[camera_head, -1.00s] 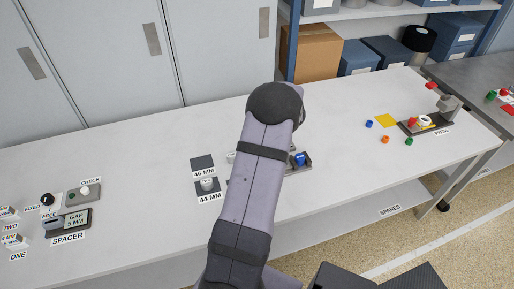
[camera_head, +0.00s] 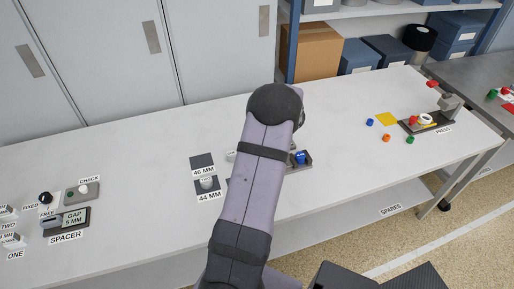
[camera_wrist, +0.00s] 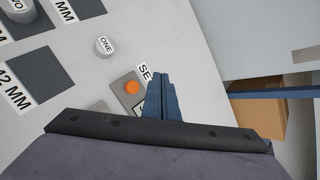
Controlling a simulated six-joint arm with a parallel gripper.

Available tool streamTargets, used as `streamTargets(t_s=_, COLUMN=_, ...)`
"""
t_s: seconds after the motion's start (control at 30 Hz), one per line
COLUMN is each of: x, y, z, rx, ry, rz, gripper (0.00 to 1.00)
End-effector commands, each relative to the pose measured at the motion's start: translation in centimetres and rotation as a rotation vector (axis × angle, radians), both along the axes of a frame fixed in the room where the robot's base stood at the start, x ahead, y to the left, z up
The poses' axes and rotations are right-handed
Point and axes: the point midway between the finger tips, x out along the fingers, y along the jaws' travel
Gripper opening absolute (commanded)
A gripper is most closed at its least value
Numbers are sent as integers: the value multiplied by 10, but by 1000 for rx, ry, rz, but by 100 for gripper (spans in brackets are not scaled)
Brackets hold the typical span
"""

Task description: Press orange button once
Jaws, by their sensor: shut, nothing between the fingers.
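The orange button (camera_wrist: 132,87) is a round cap on a small brown-grey box (camera_wrist: 119,89), seen in the wrist view. A label beside it is partly covered and begins "SE". My gripper (camera_wrist: 162,77) is shut and empty, its blue fingers together. In the wrist picture the fingertips lie just right of the button and overlap the box's right side. I cannot tell their height above it. In the head view my own arm hides the button and gripper.
In the wrist view a round piece marked ONE (camera_wrist: 104,45) stands near the box, with dark square pads (camera_wrist: 47,72) to the left. In the head view a blue piece (camera_head: 301,157) sits in a dark tray right of my arm. The press (camera_head: 428,122) stands far right.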

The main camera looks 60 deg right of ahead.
Motion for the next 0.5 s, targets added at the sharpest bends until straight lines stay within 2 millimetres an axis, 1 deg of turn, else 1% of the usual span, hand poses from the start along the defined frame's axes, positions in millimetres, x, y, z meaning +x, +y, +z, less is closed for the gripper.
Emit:
streamTargets(t_s=0.03, x=0, y=0, z=-9, rx=1, ry=0, rz=-1, gripper=0)
streamTargets(t_s=0.4, x=0, y=0, z=-54, rx=-1, ry=1, rz=0, gripper=0)
streamTargets(t_s=0.5, x=0, y=0, z=-62, rx=-1, ry=0, rz=0, gripper=0)
